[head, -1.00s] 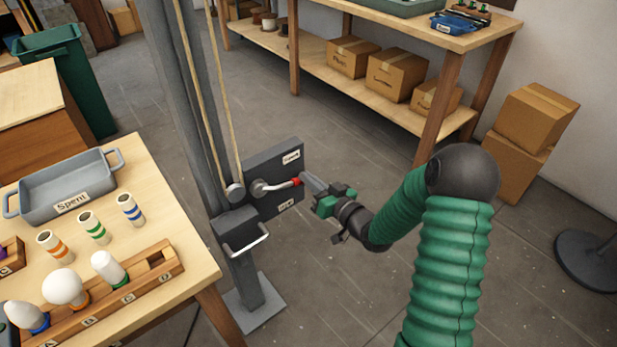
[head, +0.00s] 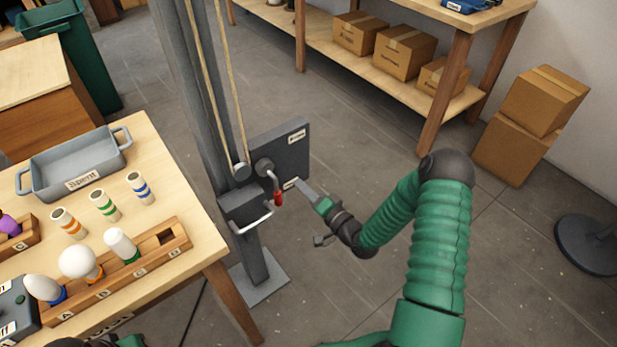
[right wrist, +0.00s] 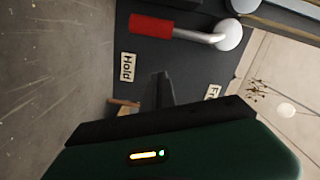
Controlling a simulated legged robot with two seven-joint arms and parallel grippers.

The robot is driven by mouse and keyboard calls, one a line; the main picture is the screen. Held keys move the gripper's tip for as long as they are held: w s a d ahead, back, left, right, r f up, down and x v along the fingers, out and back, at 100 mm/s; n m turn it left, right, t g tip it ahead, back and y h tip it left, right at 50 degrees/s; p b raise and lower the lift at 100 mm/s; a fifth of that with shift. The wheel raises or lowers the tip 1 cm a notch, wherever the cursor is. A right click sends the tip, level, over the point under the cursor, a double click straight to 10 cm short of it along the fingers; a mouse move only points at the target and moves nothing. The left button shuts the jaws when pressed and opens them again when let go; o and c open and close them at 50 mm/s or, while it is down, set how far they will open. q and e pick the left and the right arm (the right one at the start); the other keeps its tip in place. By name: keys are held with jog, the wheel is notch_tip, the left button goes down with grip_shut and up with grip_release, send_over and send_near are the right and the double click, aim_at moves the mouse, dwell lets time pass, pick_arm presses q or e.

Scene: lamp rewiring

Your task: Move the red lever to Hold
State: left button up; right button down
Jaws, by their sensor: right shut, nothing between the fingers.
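The red lever (head: 278,198) is on the dark plate (head: 292,154) of the grey post. Its metal arm comes off a round pivot and its red grip points down in the head view. In the right wrist view the red grip (right wrist: 151,26) points left, on the side of the Hold label (right wrist: 127,67). A second label, partly hidden and starting "Fr" (right wrist: 213,91), is to the right. My right gripper (head: 302,185) is shut and empty, just right of the red grip and apart from it. Of my left arm, only a dark and green piece shows at the bottom edge.
The post (head: 195,100) carries ropes and a pale handle (head: 252,220). A table at left holds a grey Spent tray (head: 75,168), a wooden rack (head: 120,278) of bulbs and several striped tubes. A shelf with boxes (head: 405,52) stands behind.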

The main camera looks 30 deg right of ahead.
jog(key=shift+s+a+f+m, duration=0.1)
jog(key=shift+a+f+m, duration=0.35)
jog(key=shift+a+m, duration=0.35)
jog(key=shift+a+f+m, duration=0.4)
jog(key=shift+a+m, duration=0.3)
jog(key=shift+m, duration=0.15)
jog(key=shift+s+a+f+m, duration=0.1)
jog(key=shift+a+f+m, duration=0.35)
jog(key=shift+a+m, duration=0.35)
jog(key=shift+w, duration=0.1)
